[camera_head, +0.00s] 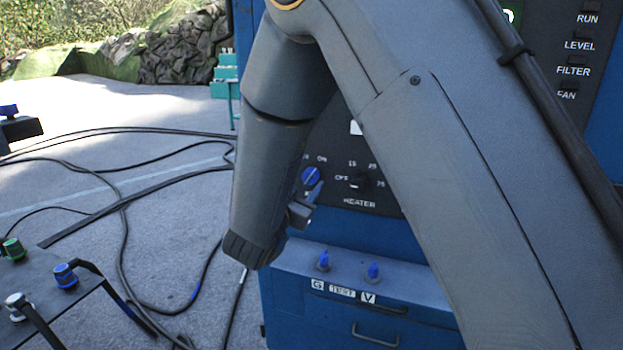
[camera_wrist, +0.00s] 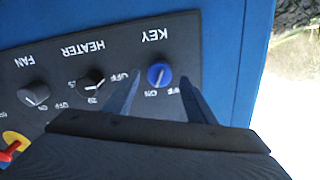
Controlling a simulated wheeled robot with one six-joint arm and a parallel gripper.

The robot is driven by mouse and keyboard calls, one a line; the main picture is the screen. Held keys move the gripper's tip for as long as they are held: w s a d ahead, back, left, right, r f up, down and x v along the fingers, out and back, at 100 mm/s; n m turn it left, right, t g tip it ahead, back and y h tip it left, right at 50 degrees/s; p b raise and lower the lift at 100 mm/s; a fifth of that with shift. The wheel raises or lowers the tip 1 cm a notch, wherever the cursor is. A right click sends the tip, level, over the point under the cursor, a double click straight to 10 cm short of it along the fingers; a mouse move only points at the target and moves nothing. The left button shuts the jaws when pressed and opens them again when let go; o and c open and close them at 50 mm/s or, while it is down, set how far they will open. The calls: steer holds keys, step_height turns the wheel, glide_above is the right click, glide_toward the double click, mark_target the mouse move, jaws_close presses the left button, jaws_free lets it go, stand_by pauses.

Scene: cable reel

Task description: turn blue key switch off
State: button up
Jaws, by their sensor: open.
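The blue key switch (camera_head: 311,176) is a round blue knob on the black control panel of the blue cabinet. In the wrist view, the same knob (camera_wrist: 159,74) sits beside the label KEY, and its pale pointer mark appears turned toward ON. My gripper (camera_head: 301,208) is close to the panel by the knob, partly hidden behind my arm. In the wrist view, my open gripper (camera_wrist: 160,78) has one finger on either side of the knob, with visible gaps. I cannot tell how far the fingertips are from the panel face. Nothing is held.
A heater knob (camera_wrist: 92,84) and a fan knob (camera_wrist: 34,94) share the panel. Below it, a ledge (camera_head: 345,268) carries two small blue knobs. Black cables (camera_head: 125,240) lie on the ground. A table with coloured connectors (camera_head: 65,275) stands at lower left.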

steer(key=shift+x, duration=1.2)
